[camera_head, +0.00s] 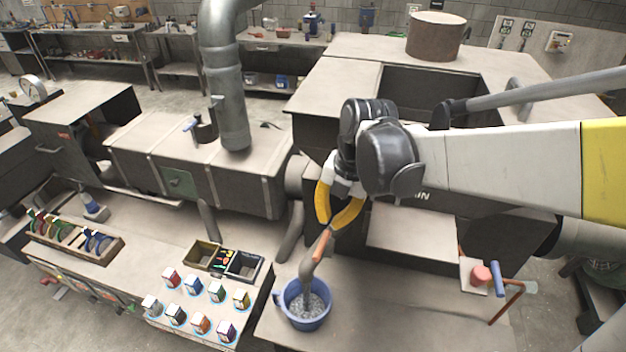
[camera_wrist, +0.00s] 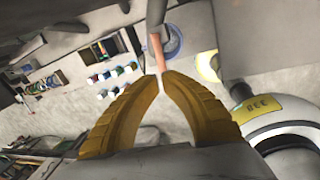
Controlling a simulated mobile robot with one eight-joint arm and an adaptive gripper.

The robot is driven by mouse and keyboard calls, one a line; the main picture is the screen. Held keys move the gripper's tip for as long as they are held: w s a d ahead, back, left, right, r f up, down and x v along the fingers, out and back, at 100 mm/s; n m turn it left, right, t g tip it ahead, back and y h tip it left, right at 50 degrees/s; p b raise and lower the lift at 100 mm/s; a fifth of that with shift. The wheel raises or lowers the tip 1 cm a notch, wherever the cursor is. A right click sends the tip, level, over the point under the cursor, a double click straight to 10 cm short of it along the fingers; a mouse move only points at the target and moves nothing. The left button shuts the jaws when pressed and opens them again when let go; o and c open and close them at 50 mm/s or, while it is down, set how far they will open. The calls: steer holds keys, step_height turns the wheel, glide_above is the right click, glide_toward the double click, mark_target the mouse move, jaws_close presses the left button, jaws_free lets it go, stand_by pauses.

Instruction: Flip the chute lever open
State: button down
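My gripper (camera_head: 329,229) has yellow fingers whose tips come together at the top of an orange handle (camera_head: 321,244). In the wrist view the fingertips (camera_wrist: 162,75) nearly meet, with the orange handle (camera_wrist: 157,50) between and just beyond them; they look shut on it. A bent red rod (camera_head: 508,302) with a blue grip (camera_head: 497,279) stands at the right. I cannot tell for sure which part is the chute lever.
A red knob (camera_head: 480,276) sits left of the red rod. Several small boxes (camera_head: 198,303) and open bins (camera_head: 203,253) stand left of the mug. A grey duct (camera_head: 226,95) rises behind. The tabletop (camera_head: 400,315) right of the mug is clear.

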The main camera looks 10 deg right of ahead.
mark_target(322, 249)
steer(key=w+a+m+y+b, duration=0.2)
steer(key=w+a+m, duration=0.25)
steer(key=m, duration=1.25)
steer(key=shift+m+t, duration=0.3)
steer(key=shift+t, duration=0.1)
steer(key=f, duration=0.3)
steer(key=f+p, duration=0.1)
steer(key=f, duration=0.3)
steer(key=s+f, duration=0.1)
steer(key=f, duration=0.2)
steer(key=shift+d+f, duration=0.1)
steer(key=shift+f, duration=0.2)
steer(key=shift+s+d, duration=0.1)
steer(key=shift+d, duration=0.05)
steer(key=shift+f, duration=0.15)
